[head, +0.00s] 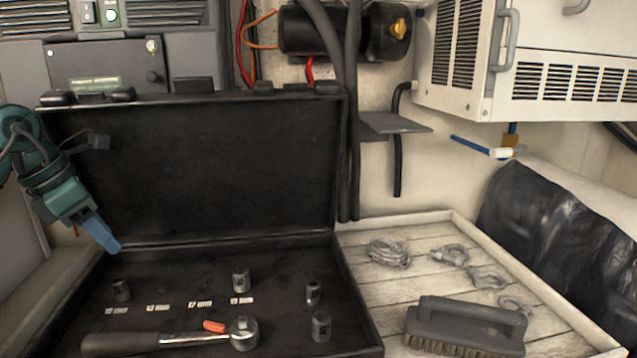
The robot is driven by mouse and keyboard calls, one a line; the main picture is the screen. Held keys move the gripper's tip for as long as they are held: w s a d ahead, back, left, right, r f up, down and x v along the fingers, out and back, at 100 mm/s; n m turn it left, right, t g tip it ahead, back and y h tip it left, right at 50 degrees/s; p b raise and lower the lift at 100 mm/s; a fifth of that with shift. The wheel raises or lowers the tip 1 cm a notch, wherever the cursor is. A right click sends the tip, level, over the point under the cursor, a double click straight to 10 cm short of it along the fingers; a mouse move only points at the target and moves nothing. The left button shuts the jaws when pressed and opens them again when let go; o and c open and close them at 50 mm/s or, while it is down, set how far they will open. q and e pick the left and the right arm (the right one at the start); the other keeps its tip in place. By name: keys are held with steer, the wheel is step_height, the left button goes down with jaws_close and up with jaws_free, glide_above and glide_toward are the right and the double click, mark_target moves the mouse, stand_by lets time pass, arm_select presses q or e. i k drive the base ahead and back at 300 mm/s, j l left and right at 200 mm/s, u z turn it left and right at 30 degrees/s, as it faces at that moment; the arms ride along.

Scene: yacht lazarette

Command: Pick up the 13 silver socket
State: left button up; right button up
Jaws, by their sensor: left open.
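Several sockets stand in an open black case (190,165). One silver-grey socket (240,280) is upright behind the rightmost of a row of small white labels. A darker socket (121,289) stands behind the leftmost label. Two more grey sockets, one behind (313,292) and one in front (321,326), stand at the case's right side. The markings are too small to read, so I cannot tell which is the 13. My left gripper (108,241) has blue fingers and is open and empty, pointing down above the case's left side, apart from every socket. My right gripper is out of view.
The raised lid stands behind. To the right, a wooden tray (400,288) holds a brush (466,322), a coil (388,253) and shackles (450,254).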

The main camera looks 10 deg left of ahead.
mark_target(313, 287)
steer(key=k+l, duration=0.25)
steer(key=k, duration=0.25)
steer(key=k+l, duration=0.2)
steer(key=k, duration=0.25)
steer(key=k+l, duration=0.25)
steer(key=k, duration=0.25)
